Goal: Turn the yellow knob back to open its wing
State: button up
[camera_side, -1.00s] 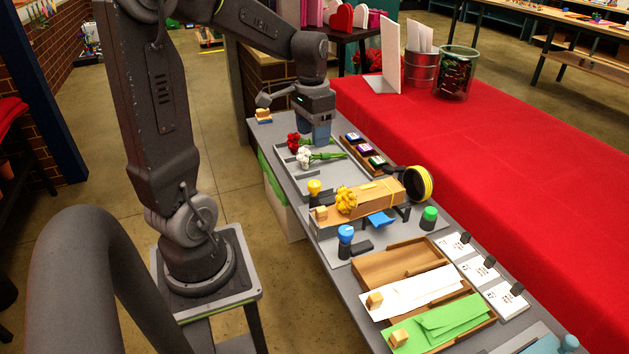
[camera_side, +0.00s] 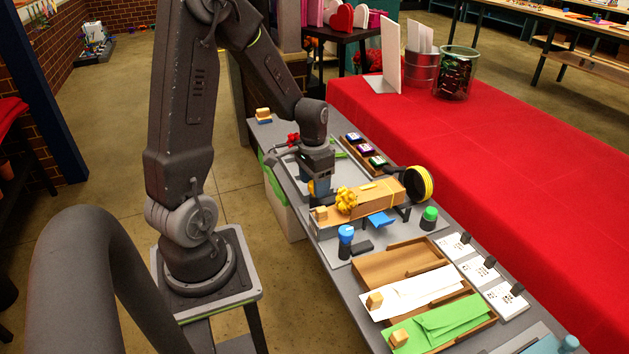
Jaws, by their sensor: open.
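The yellow knob (camera_side: 311,187) stands at the left end of the bouquet fixture, mostly hidden by my gripper. A yellow flower (camera_side: 347,200) lies on brown wrapping paper (camera_side: 377,193) on the fixture. The yellow knob's wing cannot be made out clearly behind my gripper. A blue flap (camera_side: 381,219) sticks out at the fixture's near side.
A blue knob (camera_side: 346,234) with a dark arm and a green knob (camera_side: 429,214) stand close by. A yellow ribbon spool (camera_side: 419,183) is at the right.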

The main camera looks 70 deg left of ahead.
jog(key=c, duration=0.9)
jog(key=shift+n, duration=0.3)
jog(key=n, duration=0.4)
jog(key=shift+n, duration=0.3)
jog(key=n, duration=0.9)
jog(key=shift+n, duration=2)
